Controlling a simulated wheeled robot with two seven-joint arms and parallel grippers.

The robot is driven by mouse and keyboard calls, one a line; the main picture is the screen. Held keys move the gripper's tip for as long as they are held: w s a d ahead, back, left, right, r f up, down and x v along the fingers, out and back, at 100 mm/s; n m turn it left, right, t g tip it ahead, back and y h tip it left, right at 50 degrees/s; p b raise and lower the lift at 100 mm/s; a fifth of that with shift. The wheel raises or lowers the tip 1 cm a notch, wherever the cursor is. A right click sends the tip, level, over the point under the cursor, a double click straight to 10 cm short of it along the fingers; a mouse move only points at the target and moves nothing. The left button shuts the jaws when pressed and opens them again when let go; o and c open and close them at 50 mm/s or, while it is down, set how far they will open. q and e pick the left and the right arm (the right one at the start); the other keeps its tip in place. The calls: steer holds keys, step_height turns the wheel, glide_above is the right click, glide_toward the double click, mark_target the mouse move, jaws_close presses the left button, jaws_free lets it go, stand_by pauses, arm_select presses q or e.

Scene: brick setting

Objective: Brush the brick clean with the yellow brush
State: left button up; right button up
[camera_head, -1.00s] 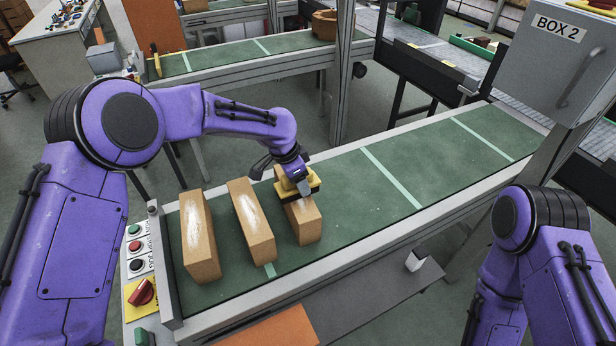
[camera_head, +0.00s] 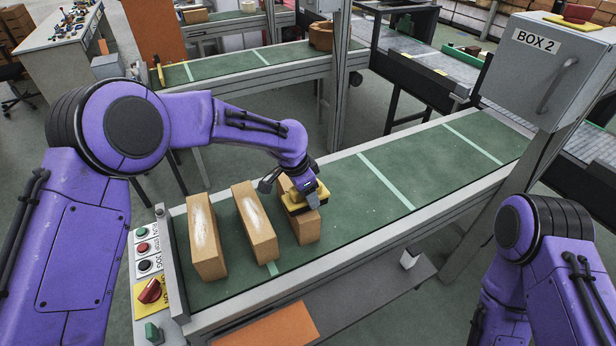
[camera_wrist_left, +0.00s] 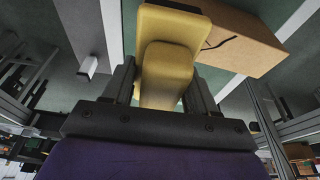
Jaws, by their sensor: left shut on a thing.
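My left gripper (camera_head: 304,190) is shut on the yellow brush (camera_head: 296,207). The brush also shows between the fingers in the left wrist view (camera_wrist_left: 168,62). It is at the top of the rightmost of three tan bricks (camera_head: 307,229), which stands on the green conveyor and is partly hidden by the brush and gripper. That brick also shows beside the brush in the left wrist view (camera_wrist_left: 245,40). The middle brick (camera_head: 254,222) and the left brick (camera_head: 206,237) have whitish dusty patches on their tops. My right gripper is not in view; only part of my right arm shows.
The green conveyor belt (camera_head: 400,165) is clear to the right of the bricks. A control panel with buttons (camera_head: 146,255) is at its left end. A grey box labelled BOX 2 (camera_head: 535,75) stands at the upper right. A second conveyor (camera_head: 235,62) runs behind.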

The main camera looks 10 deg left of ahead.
arm_select(q)
steer(key=shift+w+r, duration=0.2)
steer(key=shift+r, duration=0.6)
steer(key=shift+d+v, duration=0.15)
steer(key=shift+v, duration=0.65)
steer(key=shift+d+v, duration=0.2)
steer(key=shift+v, duration=0.6)
